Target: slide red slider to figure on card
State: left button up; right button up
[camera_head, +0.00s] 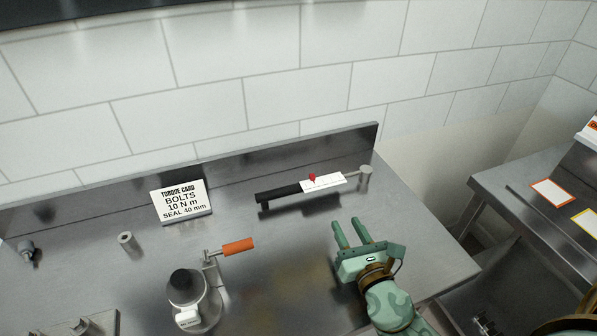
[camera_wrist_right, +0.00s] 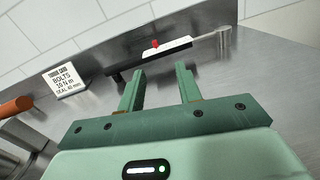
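The torque card (camera_head: 180,202) stands on the steel counter and reads "BOLTS 10 N m, SEAL 40 mm". It also shows in the right wrist view (camera_wrist_right: 68,81). The torque wrench (camera_head: 278,194) lies near the counter's back, with a black handle at left, a white scale (camera_head: 325,183) and a round head at right. The small red slider (camera_head: 312,177) sits on the scale's upper edge, left of its middle; it also shows in the right wrist view (camera_wrist_right: 155,43). The scale marks are too small to read. My right gripper (camera_head: 355,233) is open and empty, in front of the wrench. My left gripper is not in view.
A metal pot-like part (camera_head: 193,300) with an orange-handled lever (camera_head: 238,246) stands at front left. A small grey cylinder (camera_head: 127,241) stands left of it. A steel backsplash runs behind. The counter between my right gripper and the wrench is clear.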

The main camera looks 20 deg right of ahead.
aim_at(313, 177)
jog(key=shift+w+a+f+n+y, duration=0.3)
jog(key=shift+w+n, duration=0.15)
jog(key=shift+n, duration=0.25)
jog(key=shift+w+r, duration=0.1)
jog(key=shift+w, duration=0.1)
jog(key=w, duration=1)
jog(key=w+d, duration=0.1)
jog(key=w, duration=0.4)
jog(key=shift+w, duration=0.35)
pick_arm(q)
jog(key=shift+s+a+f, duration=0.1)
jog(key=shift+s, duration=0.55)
